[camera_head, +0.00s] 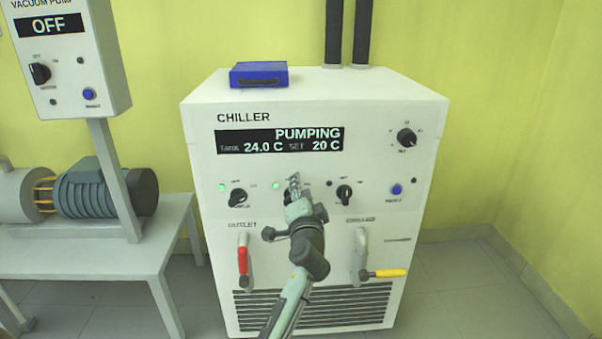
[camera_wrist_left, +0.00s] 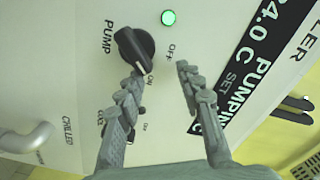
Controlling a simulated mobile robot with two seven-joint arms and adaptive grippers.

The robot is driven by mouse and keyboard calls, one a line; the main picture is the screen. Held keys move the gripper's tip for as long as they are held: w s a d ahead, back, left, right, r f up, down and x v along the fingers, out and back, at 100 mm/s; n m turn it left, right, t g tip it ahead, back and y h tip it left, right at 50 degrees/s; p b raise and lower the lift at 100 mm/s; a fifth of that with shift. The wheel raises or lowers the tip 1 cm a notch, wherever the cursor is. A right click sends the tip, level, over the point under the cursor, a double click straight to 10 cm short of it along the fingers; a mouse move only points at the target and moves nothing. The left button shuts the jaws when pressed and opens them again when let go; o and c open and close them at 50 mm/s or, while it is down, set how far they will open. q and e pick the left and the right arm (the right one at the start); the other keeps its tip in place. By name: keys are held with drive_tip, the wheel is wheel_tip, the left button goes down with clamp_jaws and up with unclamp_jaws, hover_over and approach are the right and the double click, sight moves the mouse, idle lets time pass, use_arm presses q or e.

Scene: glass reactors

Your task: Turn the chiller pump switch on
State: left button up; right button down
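The white chiller (camera_head: 200,140) stands ahead, and its display (camera_head: 280,139) reads PUMPING, 24.0 C and set 20 C. In the left wrist view the black pump switch (camera_wrist_left: 134,48) is a round knob labelled PUMP, with OFF and ON marks; its pointer line is on the ON side. A lit green lamp (camera_wrist_left: 169,17) is beside it. My left gripper (camera_head: 293,184) is at the panel and hides most of this knob in the head view. In the left wrist view the gripper (camera_wrist_left: 160,74) is open and empty, one fingertip close beside the knob; contact cannot be told. My right gripper is not in view.
Other black knobs sit on the panel at left (camera_head: 237,198), right (camera_head: 344,194) and upper right (camera_head: 406,138). Below are a red-handled valve (camera_head: 243,258) and a yellow-handled valve (camera_head: 385,273). A blue box (camera_head: 258,73) lies on top. A vacuum pump bench (camera_head: 100,245) stands left.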

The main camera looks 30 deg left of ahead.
sight(300, 152)
use_arm(q)
wheel_tip(300, 152, up, 8)
drive_tip(key=shift+r, duration=0.1)
idle(0.4)
